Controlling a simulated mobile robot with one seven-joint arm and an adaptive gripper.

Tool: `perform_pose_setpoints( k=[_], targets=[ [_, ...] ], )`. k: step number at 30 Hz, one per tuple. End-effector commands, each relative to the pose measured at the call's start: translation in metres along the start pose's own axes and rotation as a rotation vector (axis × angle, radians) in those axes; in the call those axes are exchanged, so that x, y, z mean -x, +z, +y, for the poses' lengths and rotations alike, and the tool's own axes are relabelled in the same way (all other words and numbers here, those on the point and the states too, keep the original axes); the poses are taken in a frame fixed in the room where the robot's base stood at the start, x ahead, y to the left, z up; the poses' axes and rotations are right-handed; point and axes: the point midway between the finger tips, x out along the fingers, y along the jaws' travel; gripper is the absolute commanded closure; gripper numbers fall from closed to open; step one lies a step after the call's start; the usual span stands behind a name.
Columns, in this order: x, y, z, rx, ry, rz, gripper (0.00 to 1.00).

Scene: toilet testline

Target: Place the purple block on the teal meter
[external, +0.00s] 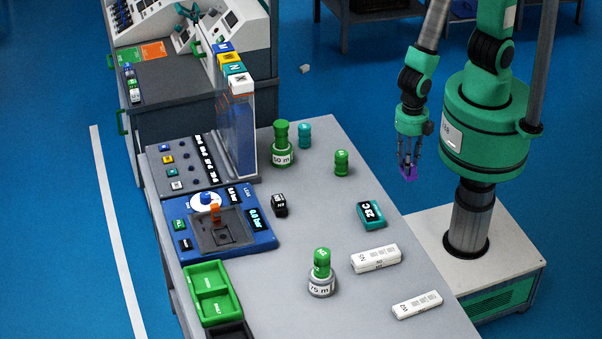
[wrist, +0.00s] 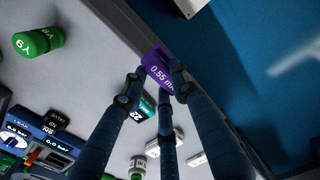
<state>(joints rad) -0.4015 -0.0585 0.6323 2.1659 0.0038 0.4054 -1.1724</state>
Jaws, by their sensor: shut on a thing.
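My gripper (external: 408,168) is shut on the purple block (external: 409,174), beyond the table's right edge near my base. In the wrist view the purple block (wrist: 158,68) shows a white "0.55 m" label between the fingertips (wrist: 158,85). The teal meter (external: 370,214) lies on the right part of the table with its dark display facing up, reading about "28 C". It is below and left of my gripper in the external view. In the wrist view the teal meter (wrist: 143,113) is partly hidden behind the fingers.
On the table (external: 310,200) stand a green cylinder (external: 341,163), a teal cylinder (external: 305,136), a green cylinder on a "75 m" ring (external: 321,286) and white boxes (external: 375,259). A small black block (external: 280,205) and a blue panel (external: 255,243) are further left.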

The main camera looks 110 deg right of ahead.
Motion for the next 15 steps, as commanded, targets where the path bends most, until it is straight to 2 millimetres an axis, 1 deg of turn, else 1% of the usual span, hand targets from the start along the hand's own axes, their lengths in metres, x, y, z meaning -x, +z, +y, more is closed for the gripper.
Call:
perform_pose_setpoints(
  k=[5, 8, 15],
  targets=[
    [-0.001, -0.003, 0.007, 0.0, 0.0, 0.0, 1.0],
    [-0.002, -0.007, 0.018, 0.0, -0.001, 0.0, 1.0],
    [-0.006, -0.022, 0.056, 0.0, 0.0, 0.0, 1.0]
  ],
)
